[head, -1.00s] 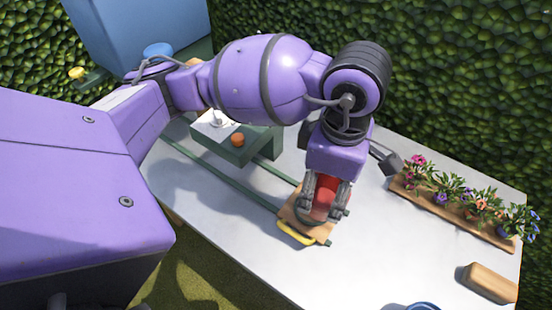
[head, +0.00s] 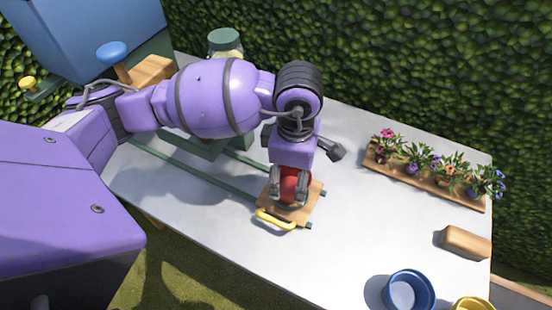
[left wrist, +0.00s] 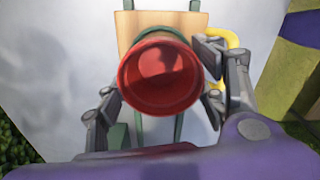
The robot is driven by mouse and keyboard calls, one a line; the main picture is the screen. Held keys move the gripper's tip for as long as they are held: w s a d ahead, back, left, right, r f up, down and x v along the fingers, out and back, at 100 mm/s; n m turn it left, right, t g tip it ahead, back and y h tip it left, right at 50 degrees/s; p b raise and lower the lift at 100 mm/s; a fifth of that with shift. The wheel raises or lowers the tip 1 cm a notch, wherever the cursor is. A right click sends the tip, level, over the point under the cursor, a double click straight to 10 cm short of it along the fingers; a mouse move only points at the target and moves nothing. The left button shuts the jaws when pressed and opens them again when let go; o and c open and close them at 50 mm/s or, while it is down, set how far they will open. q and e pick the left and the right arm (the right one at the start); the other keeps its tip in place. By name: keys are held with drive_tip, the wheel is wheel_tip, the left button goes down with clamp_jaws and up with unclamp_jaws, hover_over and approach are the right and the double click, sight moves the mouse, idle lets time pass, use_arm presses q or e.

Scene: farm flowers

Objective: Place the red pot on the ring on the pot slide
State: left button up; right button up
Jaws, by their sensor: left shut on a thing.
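My left gripper (head: 290,197) is shut on the red pot (head: 294,183), with a finger on either side of it. In the left wrist view the open mouth of the red pot (left wrist: 160,78) faces the camera between the fingers. The pot is over the pot slide, a wooden board (head: 312,205) with a yellow handle (head: 274,220) on green rails (head: 195,170). The pot hides most of the ring; a greenish band (left wrist: 158,31) shows behind its rim. I cannot tell whether the pot rests on the ring. My right gripper is not in view.
A planter of flowers (head: 428,184) and a wooden block (head: 465,242) are at the right. A blue pot (head: 408,292) and a yellow pot (head: 474,303) stand at the front right. A green-lidded jar (head: 225,42) is at the back. The table between slide and planter is clear.

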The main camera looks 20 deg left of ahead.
sight(291, 187)
use_arm(q)
drive_tip(key=shift+f, duration=0.15)
drive_tip(key=o, duration=1.4)
drive_tip(key=shift+c, duration=0.2)
wheel_tip(291, 187, up, 12)
drive_tip(key=shift+r, duration=0.25)
